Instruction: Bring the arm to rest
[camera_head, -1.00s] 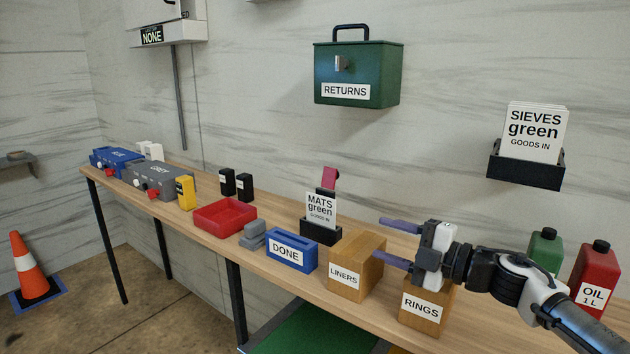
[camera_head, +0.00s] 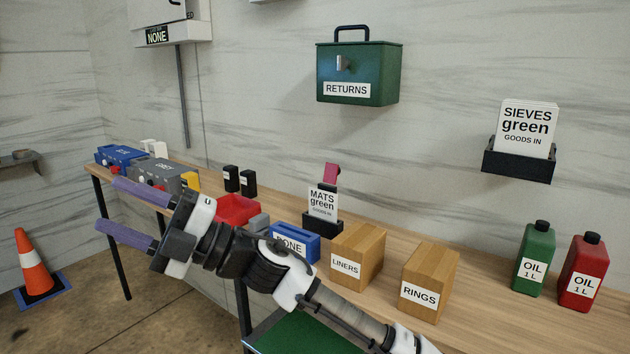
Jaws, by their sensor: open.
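My gripper (camera_head: 132,213) is at the left, in front of the bench and pointing left, with its two purple fingers spread apart and nothing between them. My arm (camera_head: 285,275) reaches in from the lower right and crosses in front of the bench's front edge. It hides part of the red tray (camera_head: 238,208), the yellow item and the blue DONE box (camera_head: 302,245). The wooden bench (camera_head: 480,290) runs from the left back to the lower right.
On the bench stand the LINERS box (camera_head: 357,252), RINGS box (camera_head: 430,280), MATS card holder (camera_head: 322,208), green oil can (camera_head: 535,258), red oil can (camera_head: 584,272), grey unit (camera_head: 160,173) and blue unit (camera_head: 118,155). An orange cone (camera_head: 33,265) stands on the floor at left.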

